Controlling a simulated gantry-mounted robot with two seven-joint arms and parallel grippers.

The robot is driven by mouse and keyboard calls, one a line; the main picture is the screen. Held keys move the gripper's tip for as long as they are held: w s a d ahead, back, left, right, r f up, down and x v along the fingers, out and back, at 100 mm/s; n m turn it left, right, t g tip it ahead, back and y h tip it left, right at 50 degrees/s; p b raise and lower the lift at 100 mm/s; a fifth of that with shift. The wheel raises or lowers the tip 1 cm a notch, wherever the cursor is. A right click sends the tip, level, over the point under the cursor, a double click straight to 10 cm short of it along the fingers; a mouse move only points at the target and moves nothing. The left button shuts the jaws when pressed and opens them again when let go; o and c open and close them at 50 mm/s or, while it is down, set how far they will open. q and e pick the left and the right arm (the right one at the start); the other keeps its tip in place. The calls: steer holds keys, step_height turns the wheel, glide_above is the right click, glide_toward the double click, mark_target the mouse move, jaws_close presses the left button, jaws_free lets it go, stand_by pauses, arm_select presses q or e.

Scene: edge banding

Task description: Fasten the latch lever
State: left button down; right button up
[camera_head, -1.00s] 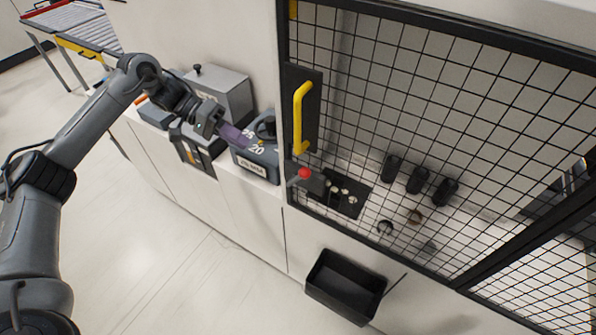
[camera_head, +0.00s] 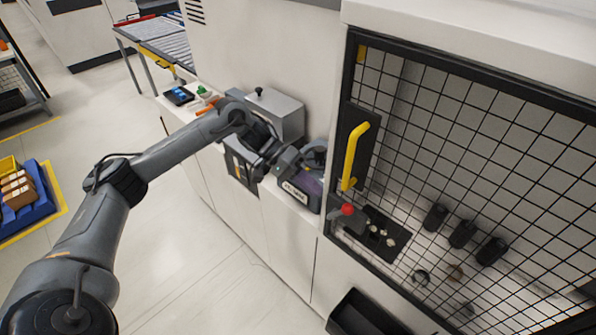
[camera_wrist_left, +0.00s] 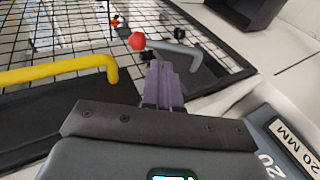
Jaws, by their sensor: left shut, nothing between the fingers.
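The latch lever (camera_head: 347,209) has a red ball knob and a grey arm, and sits at the lower left edge of the mesh door, below the yellow handle. In the left wrist view the lever (camera_wrist_left: 175,47) lies just beyond my fingertips, with its red knob to the left. My left gripper (camera_head: 314,184) has purple fingers; it is left of the lever, over the grey 20 MM box. In the wrist view its fingers (camera_wrist_left: 163,72) are shut and empty. I cannot tell whether they touch the lever. My right gripper is out of view.
The yellow door handle (camera_head: 354,156) stands out from the black-framed mesh door (camera_head: 470,160), close to my gripper. The grey 20 MM box (camera_head: 293,195) stands on the counter beneath it. A black bin (camera_head: 362,318) hangs below the door.

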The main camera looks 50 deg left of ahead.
arm_select(q)
steer(key=p+x, duration=0.1)
steer(key=x, duration=0.5)
steer(key=shift+d, duration=0.1)
stand_by(0.3)
